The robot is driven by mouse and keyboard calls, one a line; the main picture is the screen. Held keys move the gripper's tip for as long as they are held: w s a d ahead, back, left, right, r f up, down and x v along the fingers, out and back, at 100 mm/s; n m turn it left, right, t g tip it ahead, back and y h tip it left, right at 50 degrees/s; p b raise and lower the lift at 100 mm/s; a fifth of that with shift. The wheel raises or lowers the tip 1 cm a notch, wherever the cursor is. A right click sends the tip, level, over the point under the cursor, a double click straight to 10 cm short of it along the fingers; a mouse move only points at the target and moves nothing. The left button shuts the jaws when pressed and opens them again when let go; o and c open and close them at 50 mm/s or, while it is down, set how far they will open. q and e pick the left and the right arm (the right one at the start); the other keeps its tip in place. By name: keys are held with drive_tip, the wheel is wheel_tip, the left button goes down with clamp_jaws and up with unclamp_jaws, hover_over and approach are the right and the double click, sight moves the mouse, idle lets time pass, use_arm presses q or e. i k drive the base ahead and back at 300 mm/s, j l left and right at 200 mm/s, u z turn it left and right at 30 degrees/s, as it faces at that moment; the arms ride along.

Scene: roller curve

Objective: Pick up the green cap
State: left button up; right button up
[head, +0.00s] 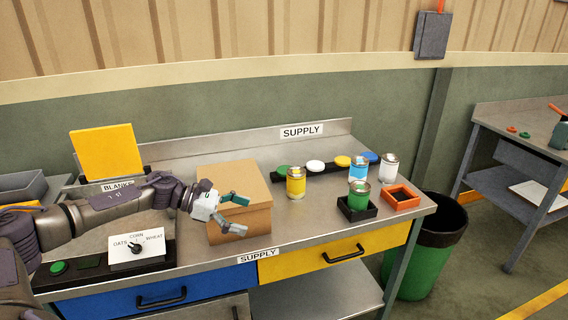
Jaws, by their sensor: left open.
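A green cap (283,171) sits at the left end of a dark rack (319,170) at the back of the supply table. White (315,166), yellow (342,161) and blue (370,157) caps sit in a row to its right. My left gripper (245,215) is open and empty in front of the cardboard box (257,184), to the left of and nearer than the green cap. The yellow can (296,186) stands in front of the rack, close to the green cap. My right gripper does not show.
A green can (358,197) stands in a black tray (371,211). An orange tray (402,206) is beside it. Blue (357,174) and white (389,169) cans stand behind. A dial box (137,252) is at the front left. The table's front middle is clear.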

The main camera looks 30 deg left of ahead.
sight(282, 170)
drive_tip(key=i+j, duration=1.25)
drive_tip(key=j, duration=0.15)
